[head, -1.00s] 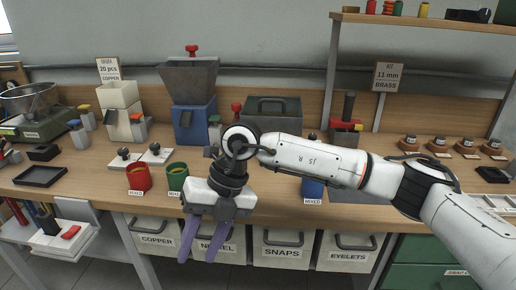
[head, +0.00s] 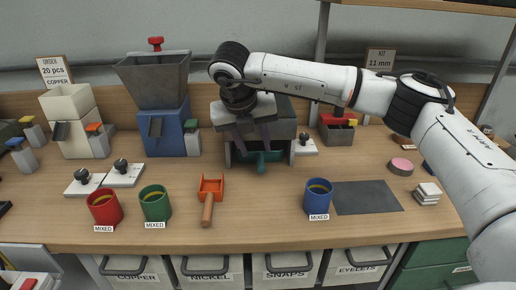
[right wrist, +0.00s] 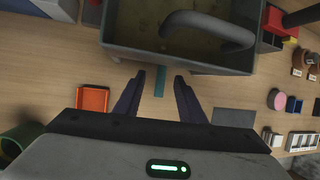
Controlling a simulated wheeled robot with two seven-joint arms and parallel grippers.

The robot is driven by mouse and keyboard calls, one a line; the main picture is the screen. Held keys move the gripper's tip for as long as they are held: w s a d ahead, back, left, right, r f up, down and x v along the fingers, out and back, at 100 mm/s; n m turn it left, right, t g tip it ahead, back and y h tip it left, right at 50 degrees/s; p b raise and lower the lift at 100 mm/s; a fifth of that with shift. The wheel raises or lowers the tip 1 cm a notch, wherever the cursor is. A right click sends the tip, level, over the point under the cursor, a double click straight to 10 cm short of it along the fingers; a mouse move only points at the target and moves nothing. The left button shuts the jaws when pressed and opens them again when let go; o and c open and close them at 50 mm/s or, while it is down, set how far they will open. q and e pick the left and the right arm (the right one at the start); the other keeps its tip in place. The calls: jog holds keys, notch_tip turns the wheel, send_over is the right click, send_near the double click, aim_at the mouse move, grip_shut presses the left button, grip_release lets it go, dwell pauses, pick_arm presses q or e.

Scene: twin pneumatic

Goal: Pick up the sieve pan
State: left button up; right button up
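What looks like the sieve pan is a teal piece (head: 262,157) under a grey-green box (head: 285,128) on the table. Its short teal handle sticks out toward the front, and the box hides most of the pan. My right gripper (head: 254,146) is above and in front of the box, pointing down. In the right wrist view, the teal handle (right wrist: 160,82) shows between the two spread purple fingers, with gaps on both sides. The right gripper is open and holds nothing. How high the fingertips are over the handle is hard to tell. My left gripper is not in view.
An orange scoop (head: 211,187) with a wooden handle lies in front. Red (head: 104,210), green (head: 155,206) and blue (head: 317,199) cups stand along the front. A blue hopper machine (head: 170,133) stands left of the box. A grey mat (head: 367,198) lies right.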

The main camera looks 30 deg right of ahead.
aim_at(260, 158)
jog(key=x, duration=0.5)
jog(key=shift+s+d+f, duration=0.1)
jog(key=shift+s+f, duration=0.05)
jog(key=shift+s, duration=0.05)
grip_shut()
